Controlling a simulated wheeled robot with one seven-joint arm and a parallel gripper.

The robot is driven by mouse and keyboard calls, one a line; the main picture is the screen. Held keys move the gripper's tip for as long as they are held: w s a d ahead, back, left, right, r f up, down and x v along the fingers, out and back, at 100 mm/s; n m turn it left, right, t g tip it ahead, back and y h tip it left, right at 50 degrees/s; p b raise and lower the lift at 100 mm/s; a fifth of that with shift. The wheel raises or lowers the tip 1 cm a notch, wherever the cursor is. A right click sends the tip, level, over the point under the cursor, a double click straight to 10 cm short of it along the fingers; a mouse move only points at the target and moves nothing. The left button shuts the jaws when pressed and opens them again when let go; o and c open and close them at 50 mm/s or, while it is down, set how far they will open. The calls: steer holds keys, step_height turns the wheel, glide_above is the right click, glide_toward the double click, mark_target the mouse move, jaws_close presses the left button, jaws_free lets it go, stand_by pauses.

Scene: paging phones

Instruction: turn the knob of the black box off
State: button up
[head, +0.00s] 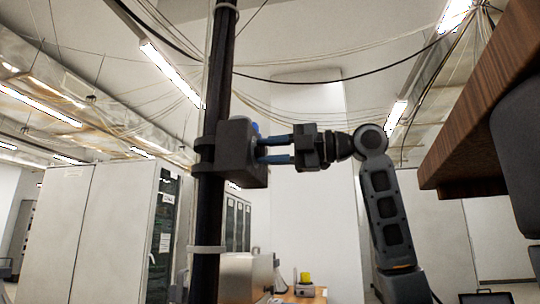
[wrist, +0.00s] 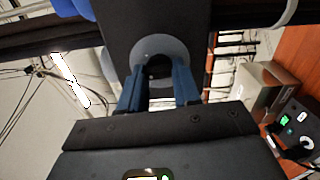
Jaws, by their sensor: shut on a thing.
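The black box (head: 235,152) is strapped to a dark upright pole in the head view. My gripper (head: 265,150) reaches it level from the right, its blue fingers at the box's right face. In the wrist view the black box (wrist: 190,25) has a round grey disc with a dark knob (wrist: 158,70) in its middle. The blue fingers of my gripper (wrist: 159,88) stand on either side of the knob and are shut on it. The fingers and gripper body hide the lower part of the knob, and I cannot read its setting.
The dark pole (head: 207,225) runs from top to bottom. A wooden surface (head: 470,120) juts in at upper right, near my arm. Pale cabinets (head: 105,235) stand at the left. Low down, a yellow item (head: 305,277) sits on a device. Cables hang overhead.

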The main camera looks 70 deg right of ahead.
steer(key=n, duration=0.2)
steer(key=n+b, duration=0.1)
steer(key=n, duration=0.1)
steer(key=shift+f+n, duration=0.2)
steer(key=shift+n, duration=0.1)
steer(key=shift+n+b, duration=0.45)
steer(key=shift+n, duration=1.35)
steer(key=o, duration=1.1)
steer(key=shift+c, duration=0.2)
steer(key=s+d, duration=0.1)
steer(key=s, duration=0.6)
steer(key=shift+s+d+b, duration=0.2)
steer(key=shift+s+b, duration=0.15)
